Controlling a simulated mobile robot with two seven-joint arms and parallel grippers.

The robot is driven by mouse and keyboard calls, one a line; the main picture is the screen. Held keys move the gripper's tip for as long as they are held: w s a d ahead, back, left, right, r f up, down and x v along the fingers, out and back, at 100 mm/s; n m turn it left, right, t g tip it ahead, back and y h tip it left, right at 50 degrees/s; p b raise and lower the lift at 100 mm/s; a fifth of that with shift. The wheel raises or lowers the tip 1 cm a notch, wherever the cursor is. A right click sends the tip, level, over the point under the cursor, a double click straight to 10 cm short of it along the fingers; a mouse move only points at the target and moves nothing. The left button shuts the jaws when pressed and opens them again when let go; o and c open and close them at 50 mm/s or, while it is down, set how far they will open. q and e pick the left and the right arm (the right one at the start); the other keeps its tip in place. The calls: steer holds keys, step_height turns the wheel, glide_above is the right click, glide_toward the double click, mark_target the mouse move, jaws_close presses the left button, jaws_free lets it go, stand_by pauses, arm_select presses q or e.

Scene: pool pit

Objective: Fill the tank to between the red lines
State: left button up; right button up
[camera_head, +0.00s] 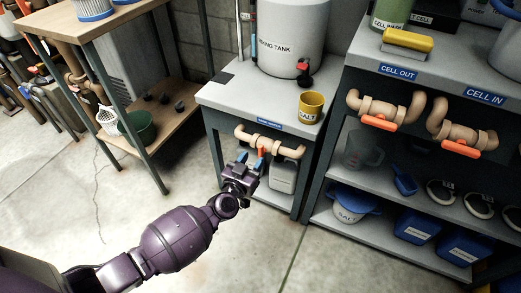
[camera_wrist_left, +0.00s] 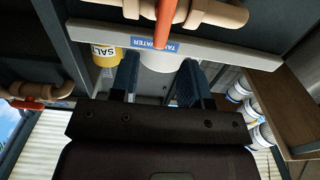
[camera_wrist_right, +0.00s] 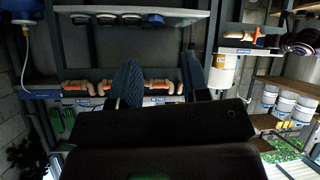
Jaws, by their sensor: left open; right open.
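A tan pipe valve with an orange handle (camera_head: 262,150) is mounted below the bench edge, under a blue label. My left gripper (camera_head: 250,160) is open just in front of this handle. In the left wrist view the handle (camera_wrist_left: 168,20) is beyond the open fingers, between them; contact is unclear. My right gripper (camera_wrist_right: 160,80) is open and empty, outside the head view.
A yellow salt cup (camera_head: 311,106) stands on the bench's front right. A white jug (camera_head: 284,176) is on the shelf below. The right bench carries two more orange-handled valves (camera_head: 379,122) and (camera_head: 460,146). The floor in front is clear.

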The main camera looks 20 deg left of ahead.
mark_target(259, 149)
arm_select(q)
steer(key=w, duration=0.1)
steer(key=w+b, duration=0.1)
steer(key=w, duration=0.1)
steer(key=shift+w+d+f, duration=0.1)
steer(key=shift+w+f, duration=0.1)
steer(key=shift+w, duration=0.1)
steer(key=shift+w+r, duration=0.2)
steer(key=shift+w, duration=0.65)
steer(key=shift+c, duration=0.4)
jaws_close()
